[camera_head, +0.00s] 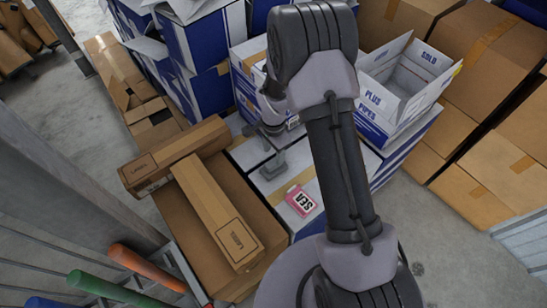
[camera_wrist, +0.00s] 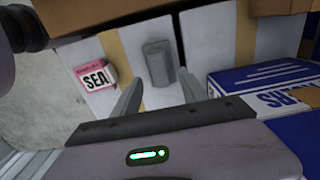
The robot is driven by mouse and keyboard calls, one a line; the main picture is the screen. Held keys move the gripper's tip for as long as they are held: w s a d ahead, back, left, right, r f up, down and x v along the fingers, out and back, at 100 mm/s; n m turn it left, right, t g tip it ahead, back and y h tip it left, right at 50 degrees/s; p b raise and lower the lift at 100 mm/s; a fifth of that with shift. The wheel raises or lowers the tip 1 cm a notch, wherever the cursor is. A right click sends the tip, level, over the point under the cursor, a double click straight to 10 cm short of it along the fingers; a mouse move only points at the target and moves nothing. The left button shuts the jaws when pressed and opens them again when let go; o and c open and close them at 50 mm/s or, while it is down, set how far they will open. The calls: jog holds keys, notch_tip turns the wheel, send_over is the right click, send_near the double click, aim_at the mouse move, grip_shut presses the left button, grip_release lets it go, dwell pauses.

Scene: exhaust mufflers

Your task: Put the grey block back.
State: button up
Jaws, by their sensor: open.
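The grey block (camera_head: 273,168) is on a white carton top (camera_head: 257,155), and in the wrist view the grey block (camera_wrist: 157,60) is on the right side of a tan tape strip. My gripper (camera_head: 268,128) is just behind the block in the head view, partly hidden by my arm. In the wrist view my gripper (camera_wrist: 161,80) is open and empty, its two fingers spread and pointing toward the block. The block appears just beyond the fingertips, lined up between them. I cannot tell the exact gap.
A pink-and-white SEA box (camera_head: 301,201) lies near the block; it also shows in the wrist view (camera_wrist: 95,75). Long brown cartons (camera_head: 215,215) lie to the left. An open white box (camera_head: 400,85) stands at the back right. Blue-and-white cartons (camera_head: 205,45) are stacked behind.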

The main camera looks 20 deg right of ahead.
notch_tip(320, 180, up, 11)
jog(key=p, duration=0.1)
notch_tip(320, 180, up, 14)
jog(key=n+t, duration=0.2)
jog(key=n, duration=0.1)
send_over(273, 161)
jog(key=s, duration=0.5)
jog(key=s+a+r+n+t+y, duration=0.1)
jog(key=s+a+r+n+t, duration=0.1)
jog(key=s+r, duration=0.4)
jog(key=s+a+r+n+t+y, duration=0.1)
jog(key=s+r+n, duration=0.3)
jog(key=s, duration=0.8)
jog(key=shift+s+a+r+t, duration=0.25)
jog(key=shift+a+r+t, duration=0.15)
jog(key=shift+r, duration=0.5)
